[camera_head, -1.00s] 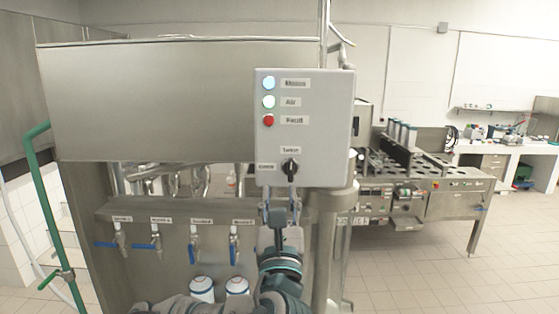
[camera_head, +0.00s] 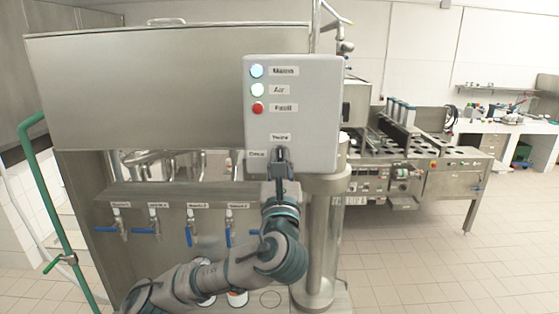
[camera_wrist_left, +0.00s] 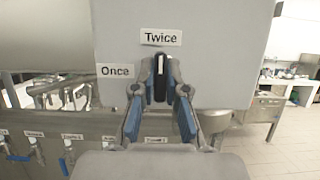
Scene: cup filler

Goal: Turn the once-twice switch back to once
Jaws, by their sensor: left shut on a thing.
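The black once-twice switch (camera_head: 279,154) is low on the face of the grey control box (camera_head: 322,110). In the left wrist view the switch (camera_wrist_left: 160,82) stands upright, its white mark pointing up at the "Twice" label (camera_wrist_left: 160,37). The "Once" label (camera_wrist_left: 115,71) is to its left. My left gripper (camera_head: 280,168) reaches up to the switch from below. In the left wrist view its fingers (camera_wrist_left: 160,72) are closed on the knob's two sides. The head view shows the knob partly hidden by the gripper. My right gripper is not in view.
Taps with blue handles (camera_head: 190,234) line the machine to the left. White cups are partly hidden behind my left arm. A metal post (camera_head: 322,240) stands just right of the arm.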

